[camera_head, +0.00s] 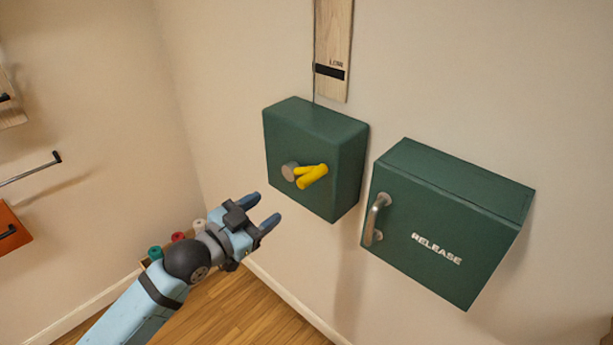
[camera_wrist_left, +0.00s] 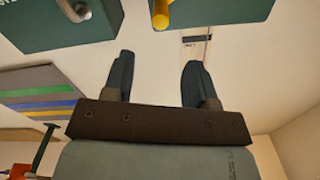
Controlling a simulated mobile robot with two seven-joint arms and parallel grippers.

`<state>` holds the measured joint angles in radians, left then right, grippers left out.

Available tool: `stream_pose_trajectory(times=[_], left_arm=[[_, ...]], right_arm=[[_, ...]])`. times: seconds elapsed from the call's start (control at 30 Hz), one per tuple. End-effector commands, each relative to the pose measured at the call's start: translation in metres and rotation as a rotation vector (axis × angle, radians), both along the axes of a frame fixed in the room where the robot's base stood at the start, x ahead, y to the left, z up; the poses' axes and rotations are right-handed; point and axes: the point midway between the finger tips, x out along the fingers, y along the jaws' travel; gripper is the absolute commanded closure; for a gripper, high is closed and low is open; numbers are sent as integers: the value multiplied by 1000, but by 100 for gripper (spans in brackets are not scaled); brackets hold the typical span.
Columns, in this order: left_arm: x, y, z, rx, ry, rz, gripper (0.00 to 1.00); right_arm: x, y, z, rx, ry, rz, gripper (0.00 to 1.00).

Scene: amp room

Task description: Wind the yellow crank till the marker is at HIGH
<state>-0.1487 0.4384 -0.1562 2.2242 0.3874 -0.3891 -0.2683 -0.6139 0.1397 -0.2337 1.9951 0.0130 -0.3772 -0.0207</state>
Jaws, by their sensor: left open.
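The yellow crank (camera_head: 312,176) sticks out from a round grey hub on the front of a green box (camera_head: 340,160) on the wall. In the left wrist view the crank (camera_wrist_left: 160,14) shows at the top edge. Above the box is a wooden strip (camera_head: 334,40) with a black marker (camera_head: 330,71) just under a word that looks like LOW. HIGH is not in view. My left gripper (camera_head: 265,209) is open and empty, below and left of the crank and apart from it. In the wrist view its two fingers (camera_wrist_left: 156,75) have nothing between them. My right gripper is not in view.
A second green box (camera_head: 455,235) marked RELEASE, with a metal handle (camera_head: 376,219), is on the wall at the right. Several coloured spools (camera_head: 177,238) lie low behind my left arm. A rod (camera_head: 32,170) and an orange item (camera_head: 12,228) are at the left wall.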

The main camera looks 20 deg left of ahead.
Motion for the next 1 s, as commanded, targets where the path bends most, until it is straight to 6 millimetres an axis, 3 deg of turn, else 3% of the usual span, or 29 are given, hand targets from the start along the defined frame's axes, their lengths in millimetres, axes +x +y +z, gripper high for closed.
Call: stream_pose_trajectory(times=[0.27,0.7,1.0], left_arm=[[26,-10,3,-59,17,0,48],[107,-44,2,-52,18,0,48],[127,-52,0,-50,17,0,48]], right_arm=[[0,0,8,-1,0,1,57],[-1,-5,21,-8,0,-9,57],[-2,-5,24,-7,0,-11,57]])
